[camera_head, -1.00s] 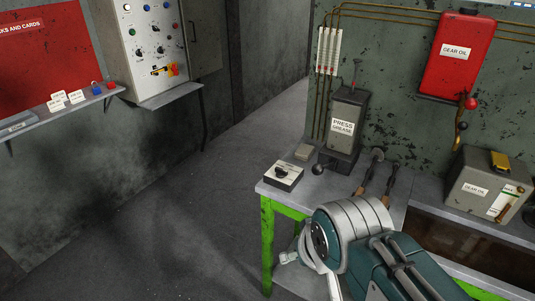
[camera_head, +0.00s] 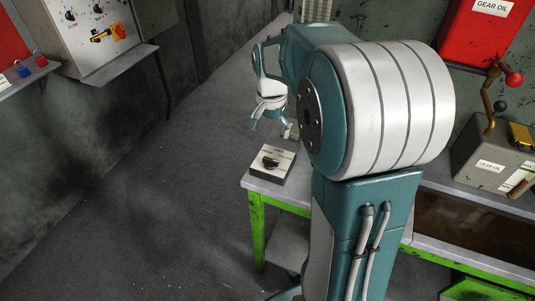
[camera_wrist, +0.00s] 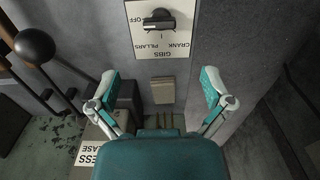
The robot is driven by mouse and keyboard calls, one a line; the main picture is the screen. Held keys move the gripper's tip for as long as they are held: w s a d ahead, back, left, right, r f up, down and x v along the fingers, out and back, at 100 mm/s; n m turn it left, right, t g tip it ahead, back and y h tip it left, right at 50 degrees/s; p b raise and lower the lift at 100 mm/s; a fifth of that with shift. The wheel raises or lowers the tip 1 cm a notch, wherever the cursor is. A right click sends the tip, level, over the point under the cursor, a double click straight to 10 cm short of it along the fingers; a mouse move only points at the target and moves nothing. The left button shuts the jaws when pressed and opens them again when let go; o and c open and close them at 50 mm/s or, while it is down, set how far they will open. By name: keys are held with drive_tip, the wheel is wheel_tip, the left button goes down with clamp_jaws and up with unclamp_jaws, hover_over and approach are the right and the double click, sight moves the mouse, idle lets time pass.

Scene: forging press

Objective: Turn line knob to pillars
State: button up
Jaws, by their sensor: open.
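The line knob (camera_head: 270,163) is a black knob on a white-topped box (camera_head: 282,172) at the near left corner of the bench. In the wrist view the black knob (camera_wrist: 157,20) is at the top, on a white plate (camera_wrist: 180,44) lettered OFF, CRANK, PILLARS and GIBS, which appears upside down. Its bar lies roughly left to right, with one end by OFF. My gripper (camera_wrist: 160,88) is open and empty, fingers wide apart, pointing down; the knob lies beyond the fingertips, apart from them. In the head view my gripper (camera_head: 268,124) hangs above and behind the box.
The bench (camera_head: 230,278) has green legs. In the wrist view a small beige block (camera_wrist: 162,90) lies between the fingers, with the press grease box (camera_wrist: 100,140) and a ball-ended lever (camera_wrist: 36,46) at left. Floor left is open.

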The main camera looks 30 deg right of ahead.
sight(271, 159)
wheel_tip(271, 159, down, 11)
drive_tip(key=shift+w+d+r, duration=0.1)
idle(0.4)
drive_tip(key=c, duration=1.1)
